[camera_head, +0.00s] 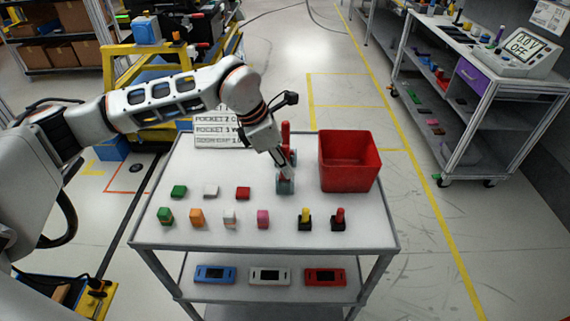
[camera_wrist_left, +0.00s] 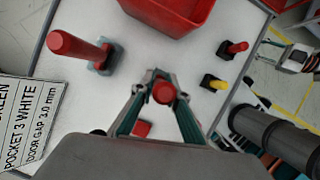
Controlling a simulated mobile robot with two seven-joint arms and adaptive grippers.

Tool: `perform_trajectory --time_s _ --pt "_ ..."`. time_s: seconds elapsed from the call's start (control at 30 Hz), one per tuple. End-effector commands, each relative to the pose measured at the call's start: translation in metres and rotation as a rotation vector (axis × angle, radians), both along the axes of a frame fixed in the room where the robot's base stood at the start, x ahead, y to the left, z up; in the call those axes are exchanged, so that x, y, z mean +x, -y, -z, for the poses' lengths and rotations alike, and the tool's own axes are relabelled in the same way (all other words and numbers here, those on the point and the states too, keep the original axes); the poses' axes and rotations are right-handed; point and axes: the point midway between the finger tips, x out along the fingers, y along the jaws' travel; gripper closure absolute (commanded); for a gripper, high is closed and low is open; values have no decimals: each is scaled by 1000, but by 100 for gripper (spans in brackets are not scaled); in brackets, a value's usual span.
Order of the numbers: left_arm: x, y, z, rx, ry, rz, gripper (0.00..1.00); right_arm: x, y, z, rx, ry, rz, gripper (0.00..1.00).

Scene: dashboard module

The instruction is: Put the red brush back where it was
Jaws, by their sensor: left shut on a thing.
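My left gripper (camera_head: 285,180) is low over the white table top, right of its middle. In the left wrist view the gripper (camera_wrist_left: 163,100) is shut on a red round-ended thing (camera_wrist_left: 163,92), which I take as the red brush, seen end-on from above. Its lower part is hidden, so I cannot tell whether it touches the table. Another upright red handle (camera_wrist_left: 75,46) on a grey block base stands apart from the fingers; it also shows behind the gripper in the head view (camera_head: 286,132).
A red bin (camera_head: 349,163) stands right of the gripper. Yellow (camera_head: 305,217) and red (camera_head: 339,217) handles stand in black bases at the front right. Several coloured blocks (camera_head: 197,217) stand left of them. A sign (camera_head: 217,132) stands at the back left.

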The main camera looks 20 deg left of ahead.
Motion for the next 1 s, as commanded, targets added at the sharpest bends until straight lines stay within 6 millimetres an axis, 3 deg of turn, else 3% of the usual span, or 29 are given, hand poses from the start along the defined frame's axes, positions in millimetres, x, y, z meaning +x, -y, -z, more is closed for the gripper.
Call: perform_trajectory --time_s 0.47,0.5,0.57,1.0 --pt "0 0 9 0 0 -1 100 -1 1 8 -2 -2 1 69" --pt "0 0 9 0 0 -1 80 -1 1 8 -2 -2 1 69" --pt "0 0 9 0 0 -1 66 -1 1 8 -3 -3 1 69" --pt "-1 -3 3 1 2 -1 66 -1 1 7 -4 -3 -1 69"
